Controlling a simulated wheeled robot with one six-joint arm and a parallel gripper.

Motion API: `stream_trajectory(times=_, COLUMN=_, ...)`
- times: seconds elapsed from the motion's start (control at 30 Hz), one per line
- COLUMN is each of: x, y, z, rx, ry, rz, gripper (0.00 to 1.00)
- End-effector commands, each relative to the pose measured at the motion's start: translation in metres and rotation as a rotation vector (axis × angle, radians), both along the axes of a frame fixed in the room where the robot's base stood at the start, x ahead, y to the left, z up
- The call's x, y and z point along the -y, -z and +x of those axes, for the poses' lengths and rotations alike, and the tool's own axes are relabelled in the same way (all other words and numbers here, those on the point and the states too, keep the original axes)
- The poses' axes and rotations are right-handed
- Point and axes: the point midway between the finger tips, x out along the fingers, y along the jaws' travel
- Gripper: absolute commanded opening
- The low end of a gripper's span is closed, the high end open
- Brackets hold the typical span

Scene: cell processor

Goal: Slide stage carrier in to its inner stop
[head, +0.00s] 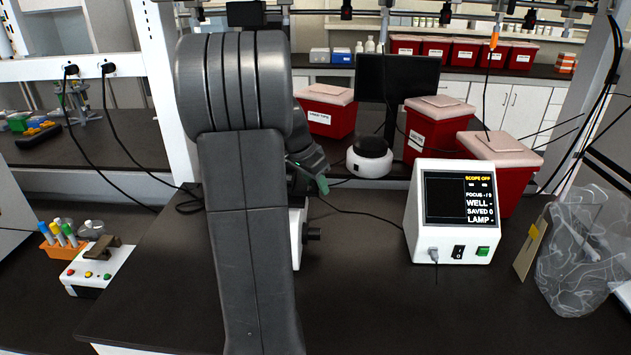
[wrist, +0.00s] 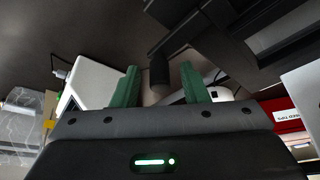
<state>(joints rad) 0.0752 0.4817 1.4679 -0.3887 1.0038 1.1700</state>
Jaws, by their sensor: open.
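The stage carrier cannot be picked out for certain. My arm hides most of the instrument behind it in the head view, leaving a white body edge and a dark side knob (head: 312,234). My gripper (head: 321,184) is mostly behind my arm, with a green fingertip showing. In the wrist view its two green fingers (wrist: 160,88) are apart with nothing gripped. A dark cylindrical end (wrist: 159,74) shows between the fingers, attached to a dark frame (wrist: 225,45); I cannot tell whether it belongs to the carrier.
The white control box (head: 458,212) reads "SCOPE OFF". Red bins (head: 325,112) and a white round device (head: 369,160) stand behind. A clear bag (head: 585,260) is at right; a small button box (head: 98,265) is at left.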

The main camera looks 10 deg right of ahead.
Motion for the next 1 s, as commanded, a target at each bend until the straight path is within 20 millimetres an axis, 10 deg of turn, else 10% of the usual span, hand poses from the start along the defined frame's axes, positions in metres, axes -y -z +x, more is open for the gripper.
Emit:
stream_trajectory(times=0.23, x=0.0, y=0.0, z=0.0, rx=0.0, ry=0.0, rz=0.0, gripper=0.01)
stream_trajectory(times=1.0, x=-0.046, y=-0.001, z=0.014, rx=0.001, ry=-0.002, rz=0.001, gripper=0.0)
